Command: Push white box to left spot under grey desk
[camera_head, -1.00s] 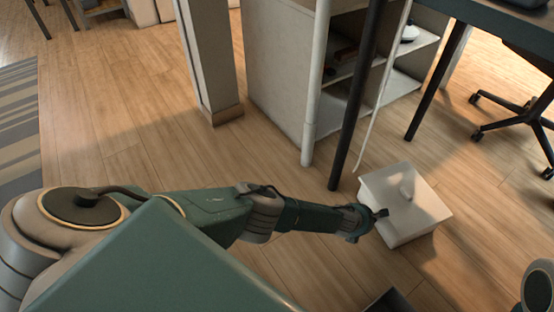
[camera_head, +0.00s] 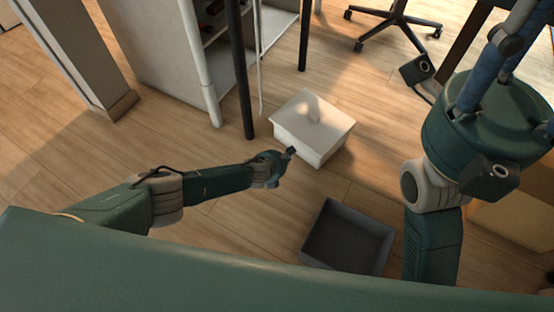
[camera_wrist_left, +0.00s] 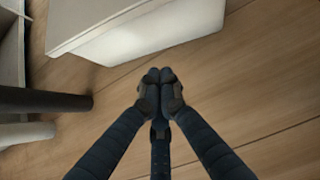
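The white box (camera_head: 313,125), with a small pale piece on top, stands on the wood floor just right of a dark desk leg (camera_head: 241,75). Its side also shows at the top of the left wrist view (camera_wrist_left: 140,32). My left gripper (camera_head: 290,151) is at the box's near left side; I cannot tell if it touches. In the left wrist view the fingertips (camera_wrist_left: 160,76) are together with nothing between them, and a strip of floor shows between them and the box. My right gripper (camera_head: 490,80) is at upper right, its fingertips cut off. The desk top is out of view.
A dark grey open bin (camera_head: 347,238) sits on the floor nearer me. A white shelf unit (camera_head: 160,50) stands behind the desk leg, and a white cord hangs beside the leg. A wheeled chair base (camera_head: 392,22) is at the back. Floor right of the box is clear.

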